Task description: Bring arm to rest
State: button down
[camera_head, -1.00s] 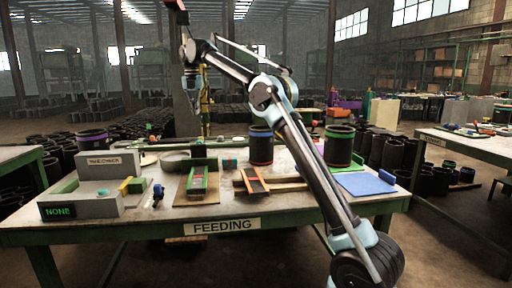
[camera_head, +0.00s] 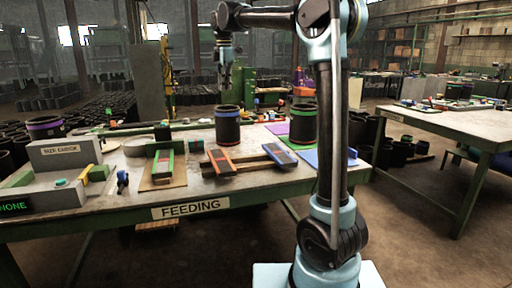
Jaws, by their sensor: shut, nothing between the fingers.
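My gripper (camera_head: 225,84) hangs from my arm's wrist in the upper middle of the head view, pointing down. It is shut and empty, in the air, and appears above a black sleeve with a blue top band (camera_head: 228,128) on the feeding table (camera_head: 120,205). The picture shows clear space between them. My arm rises upright at the right of centre and bends left at the top. A second black sleeve with a green top band (camera_head: 303,124) stands farther right, partly hidden by my arm.
A grey size-check box (camera_head: 65,172) stands at the table's left. Green, orange and blue sloped blocks lie along the front. A blue mat (camera_head: 316,157) is partly behind my arm. Another table (camera_head: 450,125) stands at the right, with open floor (camera_head: 405,240) between.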

jog(key=s+d+f+m, duration=0.6)
jog(key=s+d, duration=0.3)
jog(key=d, duration=0.2)
jog(key=s+d+f+m, duration=0.6)
jog(key=s+d, duration=0.3)
jog(key=d, duration=0.3)
jog(key=s+d+f+m, duration=0.3)
jog(key=s+f, duration=0.3)
jog(key=f, duration=0.2)
jog(key=s+d+f+m, duration=0.3)
jog(key=s+f+m, duration=0.2)
jog(key=s+f, duration=0.2)
jog(key=s+d+f+m+t, duration=0.1)
jog(key=s+d+f+m, duration=0.2)
jog(key=s+f, duration=0.3)
notch_tip(320, 180, down, 3)
jog(key=shift+s+f+m, duration=0.1)
jog(key=shift+s+m, duration=0.05)
jog(key=shift+m, duration=0.45)
jog(key=shift+s, duration=0.1)
